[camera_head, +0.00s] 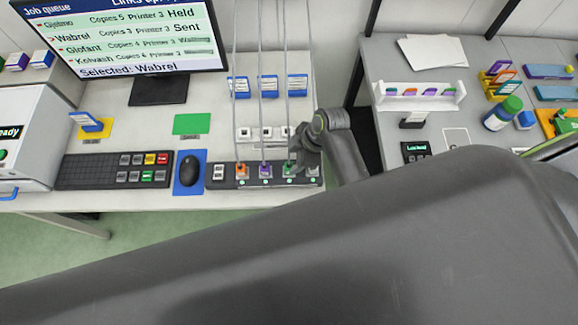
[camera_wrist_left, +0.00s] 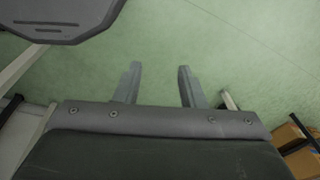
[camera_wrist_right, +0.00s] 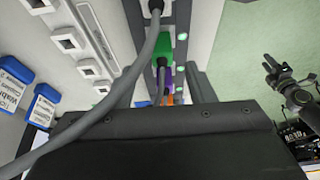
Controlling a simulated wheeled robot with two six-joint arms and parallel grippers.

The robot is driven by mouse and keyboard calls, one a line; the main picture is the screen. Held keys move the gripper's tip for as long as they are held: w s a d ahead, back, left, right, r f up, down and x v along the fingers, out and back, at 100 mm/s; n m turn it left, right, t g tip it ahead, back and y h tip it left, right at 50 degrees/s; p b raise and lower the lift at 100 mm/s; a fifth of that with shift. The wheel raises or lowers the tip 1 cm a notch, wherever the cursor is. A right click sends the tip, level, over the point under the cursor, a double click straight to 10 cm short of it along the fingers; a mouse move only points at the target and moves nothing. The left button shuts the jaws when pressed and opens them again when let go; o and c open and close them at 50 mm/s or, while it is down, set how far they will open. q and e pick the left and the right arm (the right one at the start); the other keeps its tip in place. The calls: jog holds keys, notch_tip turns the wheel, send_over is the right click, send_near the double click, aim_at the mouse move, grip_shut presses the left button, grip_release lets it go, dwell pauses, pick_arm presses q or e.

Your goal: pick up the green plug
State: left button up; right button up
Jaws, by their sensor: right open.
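The green plug (camera_head: 289,168) sits in the dark socket strip (camera_head: 226,183) at the desk's front edge, with a grey cable rising from it. My right gripper (camera_head: 299,164) is at the plug from the right and partly hides it. In the right wrist view the green plug (camera_wrist_right: 166,48) shows ahead of the open right gripper (camera_wrist_right: 165,77), between the lines of its fingers. I cannot tell whether the fingers touch it. My left gripper (camera_wrist_left: 157,85) is open and empty above the green floor. It is outside the head view.
An orange plug (camera_head: 241,170) and a purple plug (camera_head: 265,171) stand left of the green one. Their cables hang close together. A grey cable (camera_wrist_right: 135,72) crosses the right wrist view. Behind are white wall sockets (camera_head: 266,133) and blue-labelled blocks (camera_head: 268,86).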

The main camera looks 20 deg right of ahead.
aim_at(289, 166)
jog(key=shift+p+x, duration=0.7)
jog(key=shift+x, duration=1.9)
jog(key=shift+s, duration=0.15)
jog(key=c, duration=1)
jog(key=shift+o, duration=0.2)
jog(key=shift+r+b, duration=0.6)
jog(key=shift+r, duration=4.4)
